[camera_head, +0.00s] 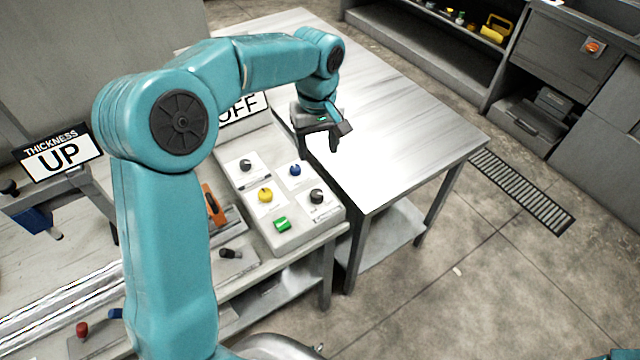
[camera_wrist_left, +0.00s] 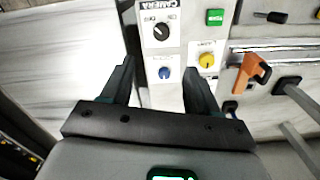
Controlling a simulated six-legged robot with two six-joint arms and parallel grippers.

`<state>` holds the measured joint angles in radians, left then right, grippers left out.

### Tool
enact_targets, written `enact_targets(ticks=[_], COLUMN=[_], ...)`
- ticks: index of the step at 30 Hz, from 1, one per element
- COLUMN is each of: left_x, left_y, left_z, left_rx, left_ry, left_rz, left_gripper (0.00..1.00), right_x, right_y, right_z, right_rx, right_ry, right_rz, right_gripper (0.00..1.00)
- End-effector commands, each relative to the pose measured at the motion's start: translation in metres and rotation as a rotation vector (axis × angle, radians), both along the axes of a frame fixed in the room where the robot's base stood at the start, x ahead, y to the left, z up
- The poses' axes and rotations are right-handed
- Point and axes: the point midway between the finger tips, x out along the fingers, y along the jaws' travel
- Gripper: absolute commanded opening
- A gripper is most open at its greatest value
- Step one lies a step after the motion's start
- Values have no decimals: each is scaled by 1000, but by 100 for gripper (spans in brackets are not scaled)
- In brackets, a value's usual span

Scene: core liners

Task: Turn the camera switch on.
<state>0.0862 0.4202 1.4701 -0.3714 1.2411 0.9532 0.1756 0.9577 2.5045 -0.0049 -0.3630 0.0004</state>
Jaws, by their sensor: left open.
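The camera switch (camera_head: 317,196) is a black rotary knob on a white label plate, at the right front of a sloped grey control panel (camera_head: 328,226). In the left wrist view the camera switch (camera_wrist_left: 160,32) sits beside the printed word CAMERA, beyond the fingertips. Which setting its pointer marks is too small to tell. My left gripper (camera_head: 320,144) is open and empty, above the panel's right edge, behind the knob and apart from it. In the left wrist view the two fingers of my left gripper (camera_wrist_left: 158,65) flank the blue knob's area. My right gripper is out of view.
Near the switch are a blue knob (camera_head: 295,170), a yellow knob (camera_head: 265,195), a green button (camera_head: 282,224) and another black knob (camera_head: 246,165). An orange-handled lever (camera_head: 213,205) stands left of the panel. A bare metal table (camera_head: 400,125) lies to the right.

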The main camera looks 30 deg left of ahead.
Motion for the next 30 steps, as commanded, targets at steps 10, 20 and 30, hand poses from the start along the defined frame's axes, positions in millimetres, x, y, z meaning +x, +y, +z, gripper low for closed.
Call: enact_targets(ticks=[10, 20, 30], left_x=[-5, -2, 1], left_y=[1, 2, 2], left_z=[-81, -140, -152], left_rx=[-2, -2, -2], left_ry=[7, 4, 0], left_rz=[-3, -4, -3], left_gripper=[60, 60, 60], right_x=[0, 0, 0], right_y=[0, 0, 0], right_z=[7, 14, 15], right_rx=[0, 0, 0], right_ry=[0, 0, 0], right_rz=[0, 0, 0], right_gripper=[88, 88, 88])
